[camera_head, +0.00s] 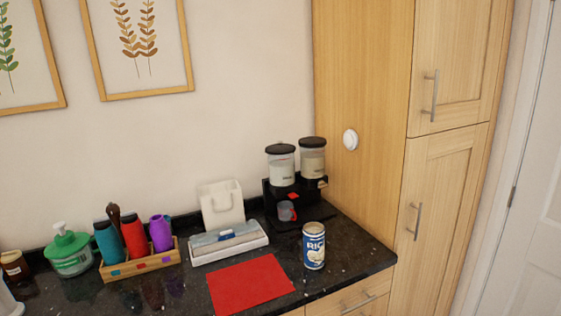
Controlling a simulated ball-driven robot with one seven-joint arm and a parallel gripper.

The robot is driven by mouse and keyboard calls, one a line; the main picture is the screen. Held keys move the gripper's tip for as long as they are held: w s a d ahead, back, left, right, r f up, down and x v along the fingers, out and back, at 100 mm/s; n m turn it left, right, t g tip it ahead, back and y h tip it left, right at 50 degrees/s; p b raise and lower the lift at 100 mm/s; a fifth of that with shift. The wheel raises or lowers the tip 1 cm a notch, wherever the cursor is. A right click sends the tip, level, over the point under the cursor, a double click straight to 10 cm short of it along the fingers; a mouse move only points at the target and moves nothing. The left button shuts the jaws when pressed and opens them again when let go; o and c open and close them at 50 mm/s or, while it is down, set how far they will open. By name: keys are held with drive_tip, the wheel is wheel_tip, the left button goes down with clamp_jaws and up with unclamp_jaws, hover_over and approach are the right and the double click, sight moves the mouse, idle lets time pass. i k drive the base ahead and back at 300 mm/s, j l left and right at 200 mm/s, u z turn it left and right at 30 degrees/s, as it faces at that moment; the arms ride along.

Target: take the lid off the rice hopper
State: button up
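A black dispenser stand (283,211) in the back corner of the counter carries two clear hoppers with pale contents. The left hopper (282,171) has a dark round lid (280,148) on top. The right hopper (312,163) also has a dark round lid (312,142) on top. Their labels are too small to read, so I cannot tell which is the rice hopper. My gripper is not in view.
A blue and white can (314,249), its label starting "RIC", stands before the dispenser, with a small cup (287,211) at its base. A red mat (248,285), white tray (229,247) and bottle rack (141,267) lie leftward. A tall wooden cabinet (362,125) borders the right.

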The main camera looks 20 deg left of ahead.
sight(279, 148)
drive_tip(key=i+u, duration=0.2)
drive_tip(key=u, duration=0.2)
drive_tip(key=i+l+u, duration=0.2)
drive_tip(key=u, duration=0.2)
drive_tip(key=i+l+u, duration=0.15)
drive_tip(key=u, duration=0.25)
drive_tip(key=i+l, duration=0.2)
drive_tip(key=i+l+u, duration=0.1)
drive_tip(key=l, duration=0.3)
drive_tip(key=i+l, duration=0.3)
drive_tip(key=i+l+u, duration=0.15)
drive_tip(key=l, duration=0.2)
drive_tip(key=i+l, duration=0.25)
drive_tip(key=i+l+u, duration=0.1)
drive_tip(key=l, duration=0.35)
drive_tip(key=i+l, duration=0.25)
drive_tip(key=l, duration=0.15)
drive_tip(key=i+l+u, duration=0.1)
drive_tip(key=l, duration=0.25)
drive_tip(key=i, duration=0.05)
